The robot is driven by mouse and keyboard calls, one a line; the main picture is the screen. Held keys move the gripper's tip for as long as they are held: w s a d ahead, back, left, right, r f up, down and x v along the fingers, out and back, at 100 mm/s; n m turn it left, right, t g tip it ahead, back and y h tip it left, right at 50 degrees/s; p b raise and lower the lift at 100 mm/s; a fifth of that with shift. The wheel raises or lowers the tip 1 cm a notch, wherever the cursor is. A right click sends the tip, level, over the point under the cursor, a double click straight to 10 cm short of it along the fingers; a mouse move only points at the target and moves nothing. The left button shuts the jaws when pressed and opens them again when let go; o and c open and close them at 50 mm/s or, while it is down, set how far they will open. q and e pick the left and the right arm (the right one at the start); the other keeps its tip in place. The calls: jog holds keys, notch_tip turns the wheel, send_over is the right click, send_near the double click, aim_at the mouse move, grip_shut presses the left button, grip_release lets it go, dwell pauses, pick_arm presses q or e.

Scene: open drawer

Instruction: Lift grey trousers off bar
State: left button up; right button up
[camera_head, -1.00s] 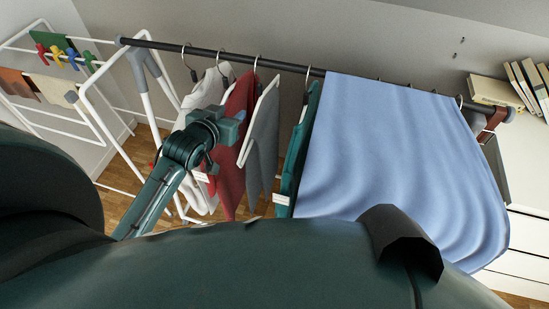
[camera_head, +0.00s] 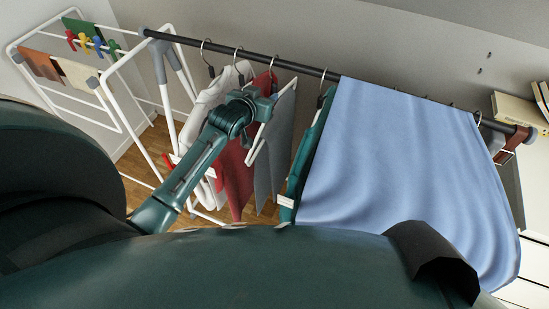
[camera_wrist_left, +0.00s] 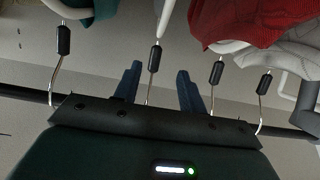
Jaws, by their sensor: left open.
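The grey trousers (camera_head: 281,132) hang from a white hanger on the dark bar (camera_head: 300,69), between a red garment (camera_head: 238,180) and a teal garment (camera_head: 303,160). My left gripper (camera_head: 264,104) is up at the trousers' hanger, partly covering it in the head view. In the left wrist view, my left gripper (camera_wrist_left: 158,70) is open, with a hanger hook (camera_wrist_left: 153,72) between its two fingers, apart from both. The trousers' cloth cannot be made out there. My right gripper is not in view.
A white garment (camera_head: 212,106) hangs left of the red one. A large blue cloth (camera_head: 400,160) drapes over the bar's right part. A white drying rack (camera_head: 107,82) with pegs stands left. Books (camera_head: 519,108) lie at the right. Neighbouring hangers are close on both sides.

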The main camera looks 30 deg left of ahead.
aim_at(273, 91)
pick_arm(q)
jog(key=x, duration=0.4)
jog(key=shift+w+d+f, duration=0.25)
jog(key=shift+w+d, duration=0.1)
grip_shut()
dwell(1.0)
jog(key=shift+r, duration=0.15)
